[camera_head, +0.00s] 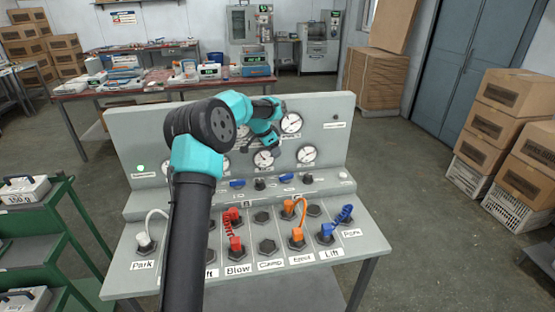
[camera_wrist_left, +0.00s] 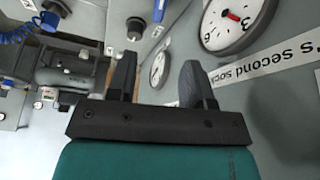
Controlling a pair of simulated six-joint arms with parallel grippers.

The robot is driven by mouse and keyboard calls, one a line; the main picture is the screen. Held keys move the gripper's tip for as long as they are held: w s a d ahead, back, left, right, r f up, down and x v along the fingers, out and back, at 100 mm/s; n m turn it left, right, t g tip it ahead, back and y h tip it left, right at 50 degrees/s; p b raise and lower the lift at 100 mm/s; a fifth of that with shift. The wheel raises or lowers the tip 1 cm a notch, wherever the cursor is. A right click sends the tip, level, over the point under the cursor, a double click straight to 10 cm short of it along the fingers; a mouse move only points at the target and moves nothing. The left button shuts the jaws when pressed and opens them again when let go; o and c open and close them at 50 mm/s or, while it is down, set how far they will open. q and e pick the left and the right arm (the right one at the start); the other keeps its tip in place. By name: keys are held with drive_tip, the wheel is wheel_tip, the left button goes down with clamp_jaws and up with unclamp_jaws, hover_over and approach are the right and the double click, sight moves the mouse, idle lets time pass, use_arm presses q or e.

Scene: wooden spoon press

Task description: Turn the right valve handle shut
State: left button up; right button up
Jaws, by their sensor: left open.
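Two small blue valve handles sit on the panel's lower ledge, the left one (camera_head: 236,183) and the right one (camera_head: 287,178). A blue piece (camera_wrist_left: 160,9) at the top edge of the left wrist view may be one of them; I cannot tell which. My left gripper (camera_head: 270,146) is in front of the upright gauge panel, above the right handle and apart from it. In the left wrist view its two black fingers (camera_wrist_left: 160,82) are spread, with nothing between them. My right gripper is not in view.
White dial gauges (camera_head: 291,123) line the grey panel (camera_head: 140,125) around my left gripper. Below, the sloped console (camera_head: 150,280) holds sockets with a red cable (camera_head: 236,240), an orange cable (camera_head: 298,232) and a blue cable (camera_head: 342,215). A green shelf (camera_head: 45,222) stands at the left.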

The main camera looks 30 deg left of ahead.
use_arm(q)
drive_tip(key=shift+v, duration=1.05)
